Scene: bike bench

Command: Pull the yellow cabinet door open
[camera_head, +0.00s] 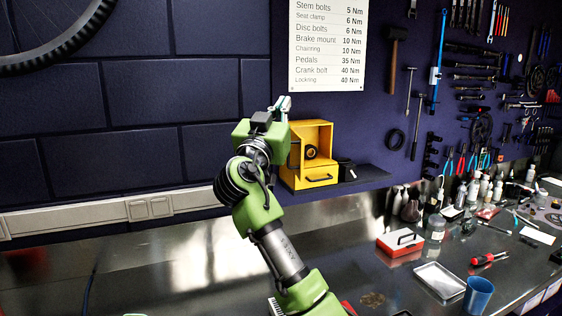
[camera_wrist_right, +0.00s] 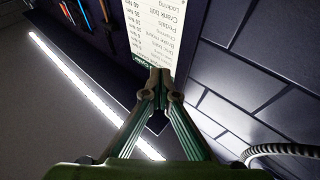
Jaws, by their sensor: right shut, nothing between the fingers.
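The yellow cabinet (camera_head: 311,153) stands on a dark shelf against the wall in the head view. My right arm covers part of the cabinet's left side, so I cannot tell how the door stands there. My right gripper (camera_head: 283,104) is shut and empty, just above and left of the cabinet's top in the picture. Its closed fingertips also show in the right wrist view (camera_wrist_right: 160,82), before the torque chart. My left gripper is out of view.
The dark shelf (camera_head: 363,176) holds a small black box (camera_head: 346,170) right of the cabinet. The torque chart (camera_head: 328,45) hangs above. A red-and-white case (camera_head: 400,242), metal tray (camera_head: 440,280) and blue cup (camera_head: 478,297) stand on the bench. The bench below the shelf is mostly clear.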

